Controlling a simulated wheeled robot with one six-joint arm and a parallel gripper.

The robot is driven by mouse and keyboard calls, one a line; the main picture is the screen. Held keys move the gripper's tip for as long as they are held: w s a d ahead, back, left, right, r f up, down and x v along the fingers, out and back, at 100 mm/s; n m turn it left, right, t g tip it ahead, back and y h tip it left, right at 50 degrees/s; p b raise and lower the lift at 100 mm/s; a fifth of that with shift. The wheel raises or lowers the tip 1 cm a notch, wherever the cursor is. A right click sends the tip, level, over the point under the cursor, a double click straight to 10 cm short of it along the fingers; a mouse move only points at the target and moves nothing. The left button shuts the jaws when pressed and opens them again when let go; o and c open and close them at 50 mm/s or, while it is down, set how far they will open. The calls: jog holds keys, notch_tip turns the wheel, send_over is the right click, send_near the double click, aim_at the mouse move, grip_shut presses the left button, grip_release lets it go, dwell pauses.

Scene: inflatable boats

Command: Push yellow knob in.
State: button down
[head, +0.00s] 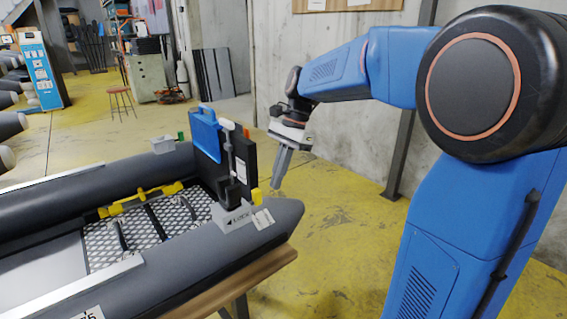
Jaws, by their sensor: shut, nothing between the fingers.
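A small yellow piece (256,195), which looks like the yellow knob, shows low at the right side of the boat's dark transom (243,158), near the grey tube end. It is too small to tell how far in it sits. My gripper (277,184) points down, just right of this yellow piece and a little above it in the picture. Its fingers are together and hold nothing. They appear apart from the yellow piece, but the depth between them is hard to judge.
The grey inflatable boat (275,215) rests on a wooden stand (225,290). A blue panel (205,133) and a black upright part rise at the transom. A yellow bar (140,198) lies inside the boat.

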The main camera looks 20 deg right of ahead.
aim_at(258, 189)
jog(key=shift+s+a+r, duration=0.1)
jog(key=shift+s+a, duration=0.2)
jog(key=shift+a, duration=0.5)
jog(key=shift+s+a+r, duration=0.1)
jog(key=shift+s+a, duration=0.15)
jog(key=shift+a, duration=0.55)
jog(key=shift+s+a, duration=0.2)
jog(key=shift+a, duration=0.4)
jog(key=shift+s+a, duration=0.15)
jog(key=shift+a, duration=0.4)
